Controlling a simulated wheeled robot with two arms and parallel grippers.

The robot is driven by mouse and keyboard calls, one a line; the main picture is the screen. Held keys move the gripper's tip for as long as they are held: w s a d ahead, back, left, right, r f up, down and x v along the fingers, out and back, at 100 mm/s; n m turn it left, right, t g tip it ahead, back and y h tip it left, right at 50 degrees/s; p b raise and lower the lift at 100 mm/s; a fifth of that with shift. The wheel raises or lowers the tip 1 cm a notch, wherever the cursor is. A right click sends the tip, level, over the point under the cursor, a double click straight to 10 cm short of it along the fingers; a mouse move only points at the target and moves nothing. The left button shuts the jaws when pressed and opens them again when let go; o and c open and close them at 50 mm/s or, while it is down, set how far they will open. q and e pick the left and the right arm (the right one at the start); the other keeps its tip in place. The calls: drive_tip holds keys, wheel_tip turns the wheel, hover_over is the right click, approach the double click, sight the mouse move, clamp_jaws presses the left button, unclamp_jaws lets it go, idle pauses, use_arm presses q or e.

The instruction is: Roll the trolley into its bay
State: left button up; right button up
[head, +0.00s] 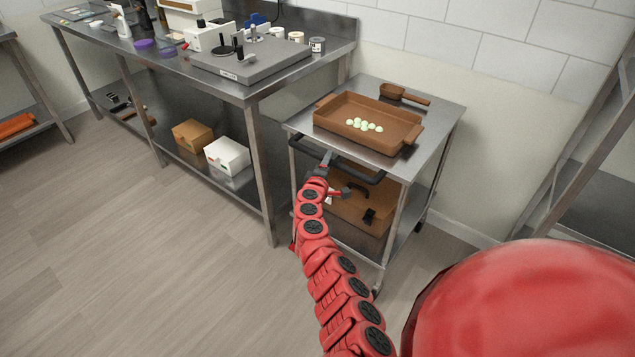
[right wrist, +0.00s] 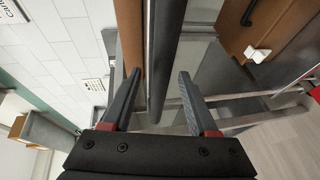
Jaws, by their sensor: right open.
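The trolley (head: 442,116) is a steel cart with a top and a lower shelf, standing at the right end of the long steel bench, near the tiled wall. A dark push handle (head: 366,177) runs along its near side. My right gripper (head: 336,176) is at this handle, with its fingers apart. In the right wrist view, the dark handle bar (right wrist: 165,50) passes between the open fingers of the right gripper (right wrist: 158,95), with gaps showing beside it. I cannot tell whether a finger touches it. My left gripper is out of view. No marked bay is recognisable.
A brown tray (head: 335,122) with pale green pieces and a brown pan (head: 405,95) sit on the trolley. A brown case (head: 365,211) is below. The steel bench (head: 245,92) stands left, a rack (head: 575,150) right. Floor at left is clear.

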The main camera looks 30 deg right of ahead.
drive_tip(key=p+v, duration=0.1)
drive_tip(key=v, duration=1.3)
drive_tip(key=shift+r, duration=0.15)
drive_tip(key=shift+s, duration=0.1)
